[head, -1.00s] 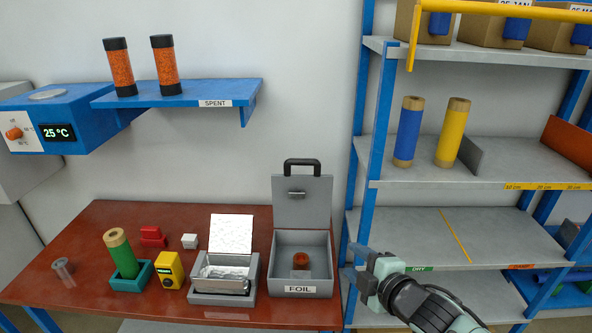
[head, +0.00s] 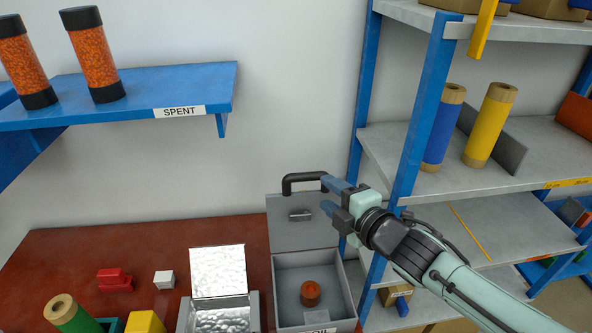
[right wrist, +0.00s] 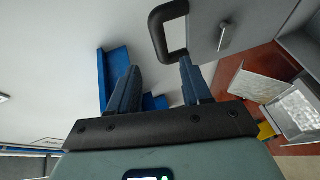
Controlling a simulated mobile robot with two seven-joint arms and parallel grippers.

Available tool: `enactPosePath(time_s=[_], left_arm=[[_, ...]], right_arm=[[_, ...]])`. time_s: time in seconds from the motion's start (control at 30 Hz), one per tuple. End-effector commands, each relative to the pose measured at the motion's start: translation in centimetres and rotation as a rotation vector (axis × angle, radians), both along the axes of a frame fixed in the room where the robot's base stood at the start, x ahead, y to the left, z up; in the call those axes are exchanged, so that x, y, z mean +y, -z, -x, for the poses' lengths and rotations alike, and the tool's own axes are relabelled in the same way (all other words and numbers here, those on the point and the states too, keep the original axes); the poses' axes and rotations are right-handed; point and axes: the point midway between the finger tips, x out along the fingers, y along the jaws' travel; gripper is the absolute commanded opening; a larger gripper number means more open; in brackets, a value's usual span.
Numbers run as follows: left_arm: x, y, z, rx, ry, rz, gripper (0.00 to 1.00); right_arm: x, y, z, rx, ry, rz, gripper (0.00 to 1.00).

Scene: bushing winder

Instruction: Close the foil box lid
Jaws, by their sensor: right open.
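The foil box (head: 279,300) is a grey open box on the red-brown table, its FOIL label partly cut off at the bottom edge. Its grey lid (head: 284,236) stands upright at the back, open, with a black handle (head: 301,178) on its top edge. My right gripper (head: 328,195) is open and empty beside the handle's right end. In the right wrist view the handle (right wrist: 157,33) shows just beyond the open fingers, not clearly between them, with the lid (right wrist: 240,14) to its right. My left gripper is out of view.
An orange-brown cylinder (head: 310,293) stands in the foil box. A blue shelf post (head: 423,105) rises close to my right arm. The blue SPENT shelf (head: 190,86) hangs upper left.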

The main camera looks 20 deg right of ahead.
Motion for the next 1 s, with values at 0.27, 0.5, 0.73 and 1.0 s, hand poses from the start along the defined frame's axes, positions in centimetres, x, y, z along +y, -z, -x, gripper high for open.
enactPosePath(time_s=[0.27,0.5,0.73,1.0], left_arm=[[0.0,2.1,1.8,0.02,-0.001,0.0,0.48],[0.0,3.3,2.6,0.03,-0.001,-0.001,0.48],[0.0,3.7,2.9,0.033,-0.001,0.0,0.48],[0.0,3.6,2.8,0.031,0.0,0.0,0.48]], right_arm=[[0.8,1.8,-5.3,0.007,0.0,-0.001,0.48],[1.5,2.6,-9.6,0.005,-0.001,-0.002,0.48],[1.8,2.6,-11.5,0.002,-0.001,-0.003,0.48],[1.8,2.6,-11.7,0.001,-0.001,-0.002,0.48]])
